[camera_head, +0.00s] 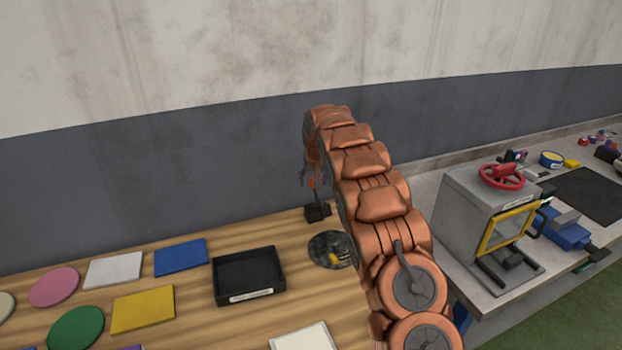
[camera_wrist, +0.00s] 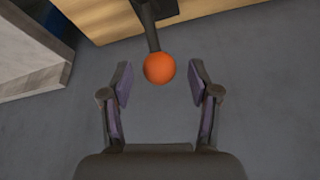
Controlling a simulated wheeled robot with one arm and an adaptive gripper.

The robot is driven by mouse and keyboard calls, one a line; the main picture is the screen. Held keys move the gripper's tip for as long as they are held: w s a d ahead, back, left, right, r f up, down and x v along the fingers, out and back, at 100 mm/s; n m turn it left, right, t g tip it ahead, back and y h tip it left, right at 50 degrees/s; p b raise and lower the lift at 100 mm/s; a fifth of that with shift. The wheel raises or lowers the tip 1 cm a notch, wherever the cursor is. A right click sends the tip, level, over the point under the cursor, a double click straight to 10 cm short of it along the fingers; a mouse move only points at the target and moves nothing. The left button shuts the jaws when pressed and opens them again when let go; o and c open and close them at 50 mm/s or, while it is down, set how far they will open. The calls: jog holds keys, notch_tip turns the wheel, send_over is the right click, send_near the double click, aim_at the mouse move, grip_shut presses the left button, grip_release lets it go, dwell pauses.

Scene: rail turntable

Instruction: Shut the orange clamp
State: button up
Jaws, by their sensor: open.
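The orange clamp shows in the wrist view as a round orange knob (camera_wrist: 159,68) on a dark lever (camera_wrist: 145,25). The lever runs up to a dark part at the top edge. My gripper (camera_wrist: 160,82) is open, with one finger on each side of the knob. The knob lies between the fingertips, with a gap on both sides, and nothing is gripped. In the head view, the clamp's black base (camera_head: 317,212) stands at the back edge of the wooden table, with a small orange spot (camera_head: 312,183) above it. My arm hides most of my gripper there.
The wooden table (camera_head: 205,300) holds a black tray (camera_head: 218,284), a dark round plate (camera_head: 322,249) and several coloured mats. To the right, a grey box with a red handwheel (camera_head: 502,176) stands on another table. A grey wall rises behind the tables.

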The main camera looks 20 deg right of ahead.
jog(key=shift+w+f, duration=0.15)
jog(key=shift+f, duration=0.2)
grip_shut()
dwell(0.3)
jog(key=shift+a, duration=0.25)
jog(key=shift+d+b, duration=0.25)
jog(key=shift+b, duration=0.1)
